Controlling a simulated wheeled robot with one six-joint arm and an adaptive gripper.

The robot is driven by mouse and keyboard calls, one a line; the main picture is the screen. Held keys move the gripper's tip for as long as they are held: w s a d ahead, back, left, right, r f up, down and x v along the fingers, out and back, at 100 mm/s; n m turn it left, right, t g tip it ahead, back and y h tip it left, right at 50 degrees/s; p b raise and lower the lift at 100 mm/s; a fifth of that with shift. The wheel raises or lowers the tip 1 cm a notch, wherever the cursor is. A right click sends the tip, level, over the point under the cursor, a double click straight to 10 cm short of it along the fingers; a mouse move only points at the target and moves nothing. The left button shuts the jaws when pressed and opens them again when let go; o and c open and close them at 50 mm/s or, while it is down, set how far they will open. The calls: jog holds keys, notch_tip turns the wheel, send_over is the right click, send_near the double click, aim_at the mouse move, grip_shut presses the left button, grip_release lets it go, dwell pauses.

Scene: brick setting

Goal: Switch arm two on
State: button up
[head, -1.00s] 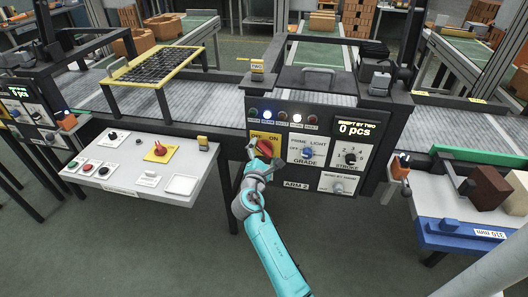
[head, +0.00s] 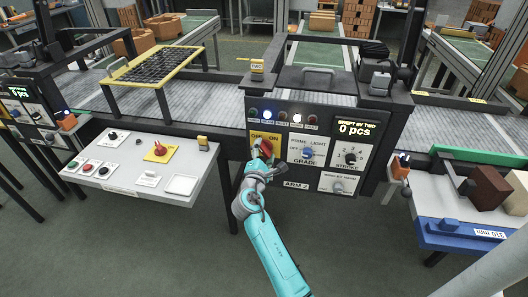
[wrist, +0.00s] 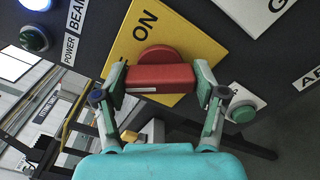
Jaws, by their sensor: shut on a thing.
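The arm two panel (head: 375,180) is a dark box marked "ARM 2". Its red rotary switch handle (head: 266,147) sits on a yellow plate marked OFF and ON, at the panel's left. My gripper (head: 263,158) is at the handle, its fingers partly covering the plate. In the wrist view, my gripper (wrist: 160,82) is shut on the red handle (wrist: 157,73), one finger at each end of the bar. The yellow plate (wrist: 190,50) shows "ON" beside it; OFF is hidden there. A green power lamp (wrist: 35,38) looks dark, and the beam lamp (wrist: 36,4) glows.
Right of the switch are a blue grade knob (head: 308,152) and a black stroke knob (head: 350,157). The display (head: 355,129) reads 0 pcs. A white console (head: 120,170) with another red switch stands left. A blue-edged tray (head: 460,236) with brown blocks stands right.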

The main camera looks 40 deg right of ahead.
jog(key=m, duration=0.4)
jog(key=shift+f, duration=0.1)
jog(key=m, duration=0.8)
jog(key=shift+f, duration=0.15)
jog(key=shift+m, duration=1.8)
jog(key=o, duration=1.1)
jog(key=shift+o, duration=0.2)
jog(key=shift+a, duration=0.1)
